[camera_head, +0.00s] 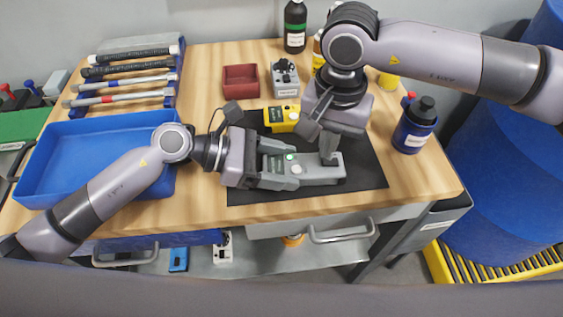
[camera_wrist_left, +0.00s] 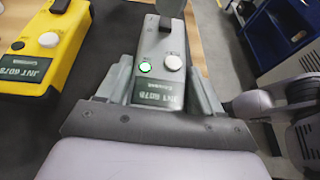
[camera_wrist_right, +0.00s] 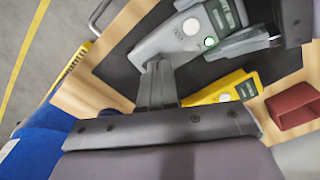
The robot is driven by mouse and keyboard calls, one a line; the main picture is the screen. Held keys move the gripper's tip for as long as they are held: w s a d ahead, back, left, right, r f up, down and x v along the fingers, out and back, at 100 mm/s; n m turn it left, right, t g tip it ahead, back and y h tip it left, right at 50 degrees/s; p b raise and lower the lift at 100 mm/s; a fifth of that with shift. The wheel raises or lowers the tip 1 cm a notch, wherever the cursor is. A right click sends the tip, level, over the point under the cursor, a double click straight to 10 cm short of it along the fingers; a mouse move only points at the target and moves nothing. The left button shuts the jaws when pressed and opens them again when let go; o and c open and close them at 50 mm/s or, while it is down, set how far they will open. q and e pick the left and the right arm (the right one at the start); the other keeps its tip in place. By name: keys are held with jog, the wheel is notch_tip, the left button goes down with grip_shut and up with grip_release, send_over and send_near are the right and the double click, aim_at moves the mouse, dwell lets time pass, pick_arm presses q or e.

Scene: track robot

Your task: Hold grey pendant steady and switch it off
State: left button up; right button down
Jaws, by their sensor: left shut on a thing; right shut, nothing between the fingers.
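The grey pendant (camera_head: 318,175) lies on the black mat (camera_head: 362,178). It has a lit green lamp, a white round button and a dark label, which also show in the left wrist view (camera_wrist_left: 160,85). My left gripper (camera_head: 276,166) is shut on its left end, one finger on each side. My right gripper (camera_head: 329,151) is shut and empty, pointing down at the pendant's right end, by the dark switch (camera_wrist_left: 165,24). In the right wrist view its fingertips (camera_wrist_right: 157,68) overlap the edge of the grey pendant (camera_wrist_right: 185,35); I cannot tell whether they touch.
A yellow pendant (camera_head: 283,119) lies just behind the grey one. A red bin (camera_head: 240,80) and a grey control box (camera_head: 285,78) stand further back. A blue tray (camera_head: 75,165) is at left, a blue bottle (camera_head: 414,126) at right. The mat's front right is clear.

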jog(key=shift+f, duration=0.3)
dwell(0.4)
jog(key=shift+f, duration=0.65)
pick_arm(q)
jog(key=shift+r, duration=0.15)
pick_arm(e)
jog(key=shift+s+d+f, duration=0.1)
jog(key=shift+f, duration=0.4)
pick_arm(q)
jog(key=shift+s, duration=0.1)
pick_arm(e)
jog(key=shift+r, duration=3.15)
pick_arm(q)
jog(key=o, duration=1.5)
jog(key=shift+c, duration=0.2)
